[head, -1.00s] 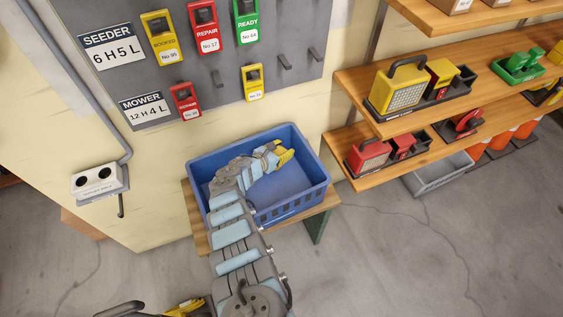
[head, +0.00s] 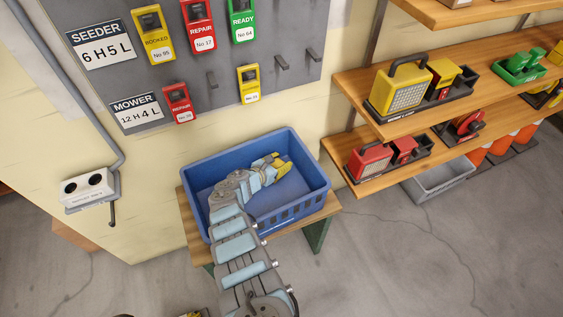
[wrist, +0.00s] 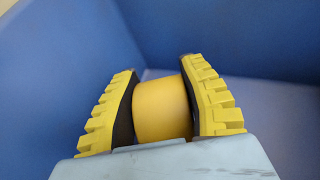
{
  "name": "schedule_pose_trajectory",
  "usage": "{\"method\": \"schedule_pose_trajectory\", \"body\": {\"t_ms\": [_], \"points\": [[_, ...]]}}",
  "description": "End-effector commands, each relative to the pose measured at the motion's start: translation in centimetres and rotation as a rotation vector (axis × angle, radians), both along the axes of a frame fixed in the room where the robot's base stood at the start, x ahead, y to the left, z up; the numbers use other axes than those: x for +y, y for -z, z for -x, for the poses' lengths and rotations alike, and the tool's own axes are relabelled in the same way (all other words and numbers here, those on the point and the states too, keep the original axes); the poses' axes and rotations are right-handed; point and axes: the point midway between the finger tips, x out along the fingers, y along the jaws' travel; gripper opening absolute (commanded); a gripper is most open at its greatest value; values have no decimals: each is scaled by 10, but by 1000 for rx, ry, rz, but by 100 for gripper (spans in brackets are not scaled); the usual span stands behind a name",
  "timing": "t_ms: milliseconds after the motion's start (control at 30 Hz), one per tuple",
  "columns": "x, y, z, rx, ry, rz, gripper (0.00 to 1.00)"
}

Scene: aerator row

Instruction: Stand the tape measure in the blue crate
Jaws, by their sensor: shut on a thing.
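The blue crate (head: 312,190) stands on a small wooden bench below the wall board. My gripper (head: 280,164) is inside the crate's outline, toward its back right. In the wrist view my gripper (wrist: 163,100) has its two yellow ridged fingers closed on a rounded yellow thing, which I take to be the tape measure (wrist: 162,110). Only part of it shows between the fingers, so its full shape and its lower end are hidden. Blue crate walls surround it in the wrist view. I cannot tell whether it touches the crate floor.
The wooden bench (head: 200,243) carries the crate. A grey board (head: 215,60) with coloured tags hangs on the wall behind. Wooden shelves (head: 345,83) with yellow, red and green devices stand at the right, above a grey bin (head: 445,182). The crate floor shows clear beside my arm.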

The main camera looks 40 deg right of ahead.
Motion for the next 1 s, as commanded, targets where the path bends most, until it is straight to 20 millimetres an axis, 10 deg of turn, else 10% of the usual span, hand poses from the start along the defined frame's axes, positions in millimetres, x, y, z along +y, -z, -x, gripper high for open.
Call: {"method": "schedule_pose_trajectory", "body": {"t_ms": [67,100,167,600,1000], "points": [[0,3,0,0,0,1,2],[0,2,0,0,0,0,51],[0,2,0,0,0,0,65],[1,-4,0,0,0,0,65],[43,-23,4,2,-4,-1,65]]}}
